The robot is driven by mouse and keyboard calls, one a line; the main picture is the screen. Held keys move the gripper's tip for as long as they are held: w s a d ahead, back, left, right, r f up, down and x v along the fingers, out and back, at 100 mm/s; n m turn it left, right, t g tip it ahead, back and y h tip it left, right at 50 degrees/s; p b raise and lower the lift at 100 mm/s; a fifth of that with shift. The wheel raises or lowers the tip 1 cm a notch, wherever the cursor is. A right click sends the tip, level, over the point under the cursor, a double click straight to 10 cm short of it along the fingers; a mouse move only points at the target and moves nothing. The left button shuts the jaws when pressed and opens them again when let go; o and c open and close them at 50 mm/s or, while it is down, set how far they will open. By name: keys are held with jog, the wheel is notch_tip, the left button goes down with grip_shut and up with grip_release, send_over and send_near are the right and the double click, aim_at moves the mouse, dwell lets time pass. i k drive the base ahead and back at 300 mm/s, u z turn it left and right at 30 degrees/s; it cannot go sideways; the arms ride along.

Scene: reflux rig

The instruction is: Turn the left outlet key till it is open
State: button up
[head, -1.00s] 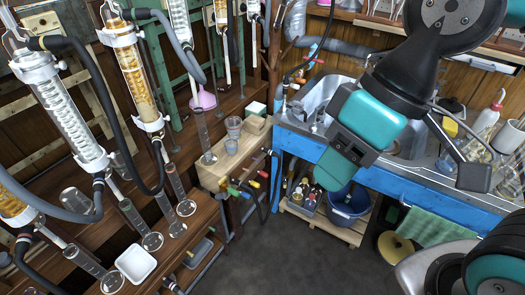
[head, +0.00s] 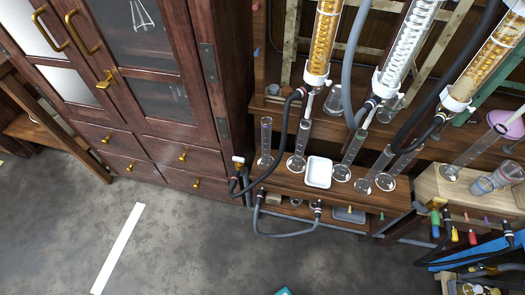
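The left outlet key cannot be singled out for certain. A small pale fitting (head: 238,160) with dark hoses stands at the left end of the rig's low wooden bench. At the right, green (head: 435,218), yellow (head: 455,235) and red (head: 472,237) handles stick out below a pale wooden block. Whether any key is open is too small to tell. My gripper is out of view; only a teal bit of my arm shows at the bottom edge.
Glass cylinders (head: 296,163) and a white tray (head: 318,172) stand on the bench under glass condensers (head: 322,45). A dark wooden cabinet (head: 150,100) stands left of it. Grey hoses (head: 288,234) loop out in front. The grey floor (head: 200,250) is clear, with a white strip (head: 118,248).

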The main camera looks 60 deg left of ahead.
aim_at(238, 160)
jog(key=u, duration=2.05)
jog(key=k, duration=1.25)
jog(key=z, duration=0.9)
jog(key=i, duration=1.35)
jog(key=u, duration=0.6)
jog(key=i, duration=0.45)
jog(key=u, duration=0.35)
